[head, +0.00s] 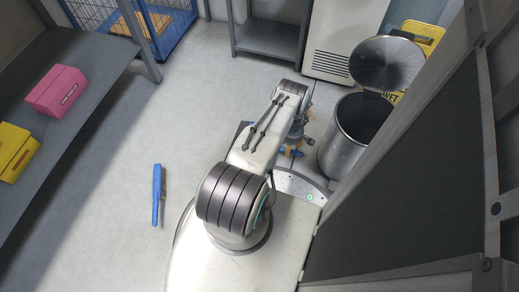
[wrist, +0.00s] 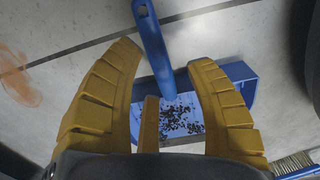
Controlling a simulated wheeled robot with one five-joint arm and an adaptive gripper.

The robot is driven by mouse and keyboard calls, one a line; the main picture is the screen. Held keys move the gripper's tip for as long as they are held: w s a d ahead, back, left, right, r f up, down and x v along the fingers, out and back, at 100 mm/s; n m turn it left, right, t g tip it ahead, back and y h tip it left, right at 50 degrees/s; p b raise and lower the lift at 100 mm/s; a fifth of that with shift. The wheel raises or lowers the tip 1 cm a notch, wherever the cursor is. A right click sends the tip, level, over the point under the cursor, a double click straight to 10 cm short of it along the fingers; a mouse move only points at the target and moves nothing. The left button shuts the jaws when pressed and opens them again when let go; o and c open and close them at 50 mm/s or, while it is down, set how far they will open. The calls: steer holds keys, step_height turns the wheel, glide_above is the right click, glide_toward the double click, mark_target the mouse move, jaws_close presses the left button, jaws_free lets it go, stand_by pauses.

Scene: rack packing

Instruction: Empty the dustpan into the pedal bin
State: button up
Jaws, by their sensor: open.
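The blue dustpan (wrist: 245,85) lies on the floor with dark crumbs (wrist: 180,120) on it in the wrist view. Its handle (wrist: 152,40) runs up between the yellow fingers of my gripper (wrist: 162,56). The gripper is open, with a finger on each side of the handle and gaps between. In the head view my arm hides most of the dustpan; a bit of blue (head: 291,152) shows beside my gripper (head: 298,140). The grey metal pedal bin (head: 343,150) stands upright just right of the gripper. Its round lid (head: 387,63) is raised, and its dark mouth is open.
A blue hand brush (head: 157,195) lies on the floor to the left. A grey shelf (head: 75,105) at left holds pink (head: 57,91) and yellow boxes. A yellow sign (head: 424,37) stands behind the bin. A dark panel (head: 410,195) closes the right side.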

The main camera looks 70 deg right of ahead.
steer(key=shift+f+b, duration=1.45)
steer(key=shift+f, duration=0.2)
steer(key=shift+c, duration=0.4)
jaws_close()
step_height(320, 180, up, 12)
steer(key=p, duration=0.8)
steer(key=shift+p, duration=0.4)
steer(key=shift+d+r, duration=0.1)
